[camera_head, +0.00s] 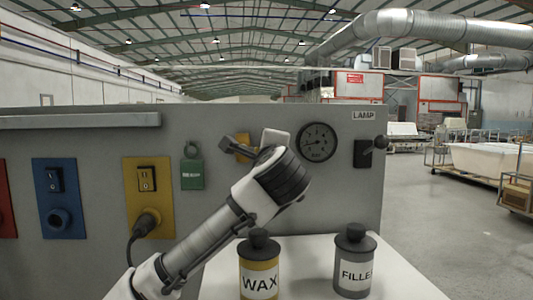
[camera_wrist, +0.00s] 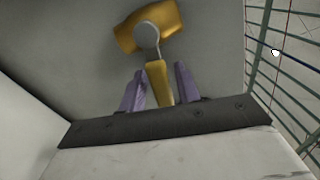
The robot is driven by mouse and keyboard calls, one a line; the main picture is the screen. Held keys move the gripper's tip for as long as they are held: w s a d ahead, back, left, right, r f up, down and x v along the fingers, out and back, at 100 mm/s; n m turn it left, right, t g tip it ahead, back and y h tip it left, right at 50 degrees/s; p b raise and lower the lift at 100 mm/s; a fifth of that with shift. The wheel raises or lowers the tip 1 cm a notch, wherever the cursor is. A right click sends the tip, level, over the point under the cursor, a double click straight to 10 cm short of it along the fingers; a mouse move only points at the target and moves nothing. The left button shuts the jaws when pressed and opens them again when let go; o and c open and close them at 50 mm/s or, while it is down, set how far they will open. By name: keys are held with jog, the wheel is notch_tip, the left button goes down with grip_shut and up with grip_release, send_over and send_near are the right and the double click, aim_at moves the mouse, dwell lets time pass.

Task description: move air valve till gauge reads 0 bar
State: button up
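The air valve has a yellow plate (camera_wrist: 165,22), a grey round hub (camera_wrist: 146,38) and a yellow lever (camera_wrist: 158,84) in the wrist view. My gripper (camera_wrist: 160,88) has its two purple fingers on either side of the lever. A gap shows between the right finger and the lever; the left finger is close to it, and contact is unclear. In the head view, my gripper (camera_head: 236,147) is at the panel and hides most of the yellow valve (camera_head: 243,145). The round black gauge (camera_head: 318,141) is right of it; its needle is too small to read surely.
A lamp switch (camera_head: 370,151) is right of the gauge. A green tag (camera_head: 192,173), yellow socket plate (camera_head: 148,185) with plug and blue plate (camera_head: 58,190) are left. A wax can (camera_head: 259,275) and filler can (camera_head: 353,268) stand on the white table (camera_head: 405,280) below my arm.

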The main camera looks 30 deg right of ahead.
grip_shut()
jog(key=shift+d+r+n, duration=0.1)
jog(key=shift+r+n, duration=0.05)
jog(key=shift+n, duration=0.35)
jog(key=shift+r+n+b, duration=0.3)
jog(key=shift+n, duration=0.2)
jog(key=shift+o, duration=1.1)
grip_release()
jog(key=shift+s, duration=0.1)
jog(key=b+v, duration=0.5)
jog(key=v, duration=0.9)
